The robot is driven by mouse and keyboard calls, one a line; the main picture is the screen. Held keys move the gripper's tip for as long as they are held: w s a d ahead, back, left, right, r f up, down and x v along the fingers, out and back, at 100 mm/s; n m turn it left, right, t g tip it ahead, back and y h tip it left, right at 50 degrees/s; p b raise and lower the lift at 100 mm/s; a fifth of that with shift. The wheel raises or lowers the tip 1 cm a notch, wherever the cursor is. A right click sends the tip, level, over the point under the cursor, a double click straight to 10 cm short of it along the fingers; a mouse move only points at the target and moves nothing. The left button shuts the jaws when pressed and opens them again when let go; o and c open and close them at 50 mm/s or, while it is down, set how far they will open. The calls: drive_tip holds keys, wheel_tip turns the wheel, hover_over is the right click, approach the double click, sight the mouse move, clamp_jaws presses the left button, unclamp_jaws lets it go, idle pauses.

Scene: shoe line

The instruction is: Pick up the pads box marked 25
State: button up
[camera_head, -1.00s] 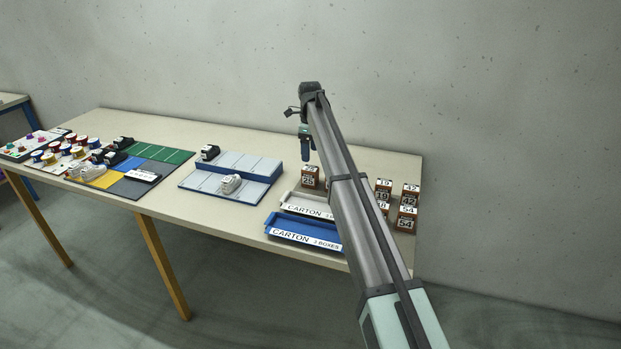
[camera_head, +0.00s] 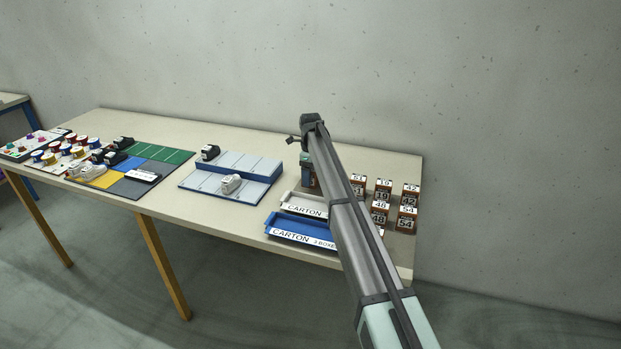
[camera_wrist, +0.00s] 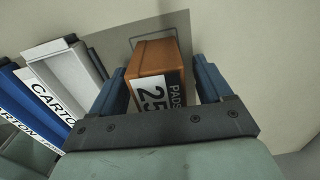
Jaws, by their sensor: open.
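The brown pads box (camera_wrist: 158,75) with a black and white label marked 25 stands between the fingers in the wrist view. My gripper (camera_wrist: 164,80) is open, with one blue finger on each side of the box. In the head view my gripper (camera_head: 306,172) is low over the table behind the cartons. The box is mostly hidden there by my gripper and arm.
A white carton tray (camera_head: 305,208) and a blue carton tray (camera_head: 300,231) lie just in front. Several other numbered brown boxes (camera_head: 382,192) stand to the right of my arm. A grey-blue stepped rack (camera_head: 240,165) is to the left.

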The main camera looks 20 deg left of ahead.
drive_tip(key=c, duration=1.1)
drive_tip(key=shift+r, duration=0.15)
